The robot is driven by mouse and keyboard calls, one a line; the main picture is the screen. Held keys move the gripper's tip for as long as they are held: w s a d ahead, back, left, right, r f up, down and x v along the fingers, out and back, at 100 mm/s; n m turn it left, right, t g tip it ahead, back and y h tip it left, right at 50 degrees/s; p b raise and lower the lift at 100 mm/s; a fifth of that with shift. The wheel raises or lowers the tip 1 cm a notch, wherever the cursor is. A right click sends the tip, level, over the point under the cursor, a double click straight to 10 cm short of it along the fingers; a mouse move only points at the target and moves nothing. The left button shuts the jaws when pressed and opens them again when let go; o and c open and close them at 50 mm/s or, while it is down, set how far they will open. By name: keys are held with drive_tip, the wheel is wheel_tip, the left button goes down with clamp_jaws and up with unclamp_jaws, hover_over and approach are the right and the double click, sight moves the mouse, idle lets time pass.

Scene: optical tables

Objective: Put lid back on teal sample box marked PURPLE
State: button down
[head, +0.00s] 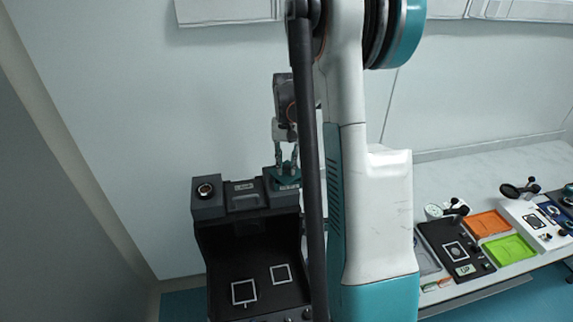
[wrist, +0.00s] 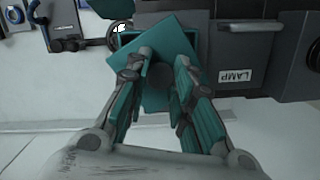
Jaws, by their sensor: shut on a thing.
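My gripper (head: 286,162) is shut on a teal square lid (wrist: 147,42), and its fingers also show in the wrist view (wrist: 163,62). The fingers straddle a dark round knob on the lid. The lid is turned at an angle to the teal sample box (wrist: 124,38), whose edge shows beside and behind it. In the head view the teal box (head: 289,184) sits at the right end of a dark raised ledge, just under my gripper. I cannot tell whether the lid touches the box. No PURPLE marking is readable.
A dark unit with a LAMP label (wrist: 236,76) stands close to the right of the lid. A round knob block (head: 206,191) is at the ledge's left end. Orange (head: 486,223) and green (head: 508,249) trays lie on the right table. White wall is behind.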

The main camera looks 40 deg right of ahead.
drive_tip(key=c, duration=1.3)
unclamp_jaws()
drive_tip(key=shift+o, duration=0.3)
drive_tip(key=o, duration=0.4)
drive_tip(key=shift+r+p, duration=1.75)
drive_tip(key=shift+r, duration=1.75)
drive_tip(key=shift+c, duration=0.2)
